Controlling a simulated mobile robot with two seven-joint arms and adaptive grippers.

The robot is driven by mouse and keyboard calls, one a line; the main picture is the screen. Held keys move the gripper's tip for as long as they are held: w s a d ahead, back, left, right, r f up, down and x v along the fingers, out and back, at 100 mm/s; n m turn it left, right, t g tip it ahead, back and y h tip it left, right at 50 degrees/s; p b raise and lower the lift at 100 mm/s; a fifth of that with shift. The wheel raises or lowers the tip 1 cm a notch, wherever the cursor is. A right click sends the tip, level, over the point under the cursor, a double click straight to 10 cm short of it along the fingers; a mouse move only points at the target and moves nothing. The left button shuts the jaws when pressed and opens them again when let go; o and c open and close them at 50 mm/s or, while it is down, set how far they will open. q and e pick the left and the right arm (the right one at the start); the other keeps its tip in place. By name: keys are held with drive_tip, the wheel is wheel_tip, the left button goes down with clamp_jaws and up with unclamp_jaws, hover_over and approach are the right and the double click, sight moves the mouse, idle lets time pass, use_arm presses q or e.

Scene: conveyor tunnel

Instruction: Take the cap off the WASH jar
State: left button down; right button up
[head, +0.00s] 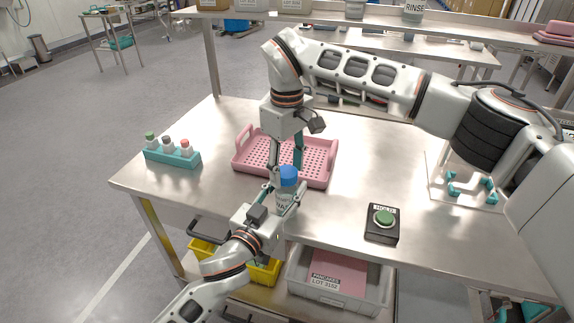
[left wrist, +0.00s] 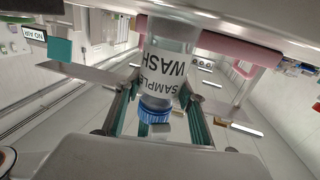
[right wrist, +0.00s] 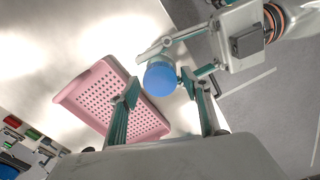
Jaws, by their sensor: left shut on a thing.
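The WASH jar (head: 284,199) is clear with a white label and stands upright near the table's front edge. Its ribbed blue cap (head: 288,176) is on it; the cap also shows in the left wrist view (left wrist: 155,111). My left gripper (head: 284,192) is shut on the jar's body, below the cap. My right gripper (head: 286,166) points down from above, open. In the right wrist view the cap (right wrist: 160,79) shows between its spread fingers (right wrist: 166,92), with gaps on both sides. Whether the fingertips reach down to the cap's level is unclear.
A pink perforated tray (head: 322,160) lies just behind the jar. A teal rack (head: 172,157) with small capped bottles stands at the left. A black HOLD box with a green button (head: 383,219) is at the front right. A RINSE jar (head: 413,12) is on the back shelf.

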drive_tip(key=c, duration=0.9)
drive_tip(key=n, duration=0.6)
drive_tip(key=shift+r+n, duration=0.1)
drive_tip(key=shift+n, duration=0.3)
drive_tip(key=n, duration=0.3)
drive_tip(key=shift+n, duration=0.4)
drive_tip(key=n, duration=0.3)
drive_tip(key=shift+n, duration=0.4)
drive_tip(key=n, duration=3.9)
drive_tip(key=shift+s+n, duration=0.1)
drive_tip(key=shift+n, duration=0.2)
drive_tip(key=shift+r, duration=0.3)
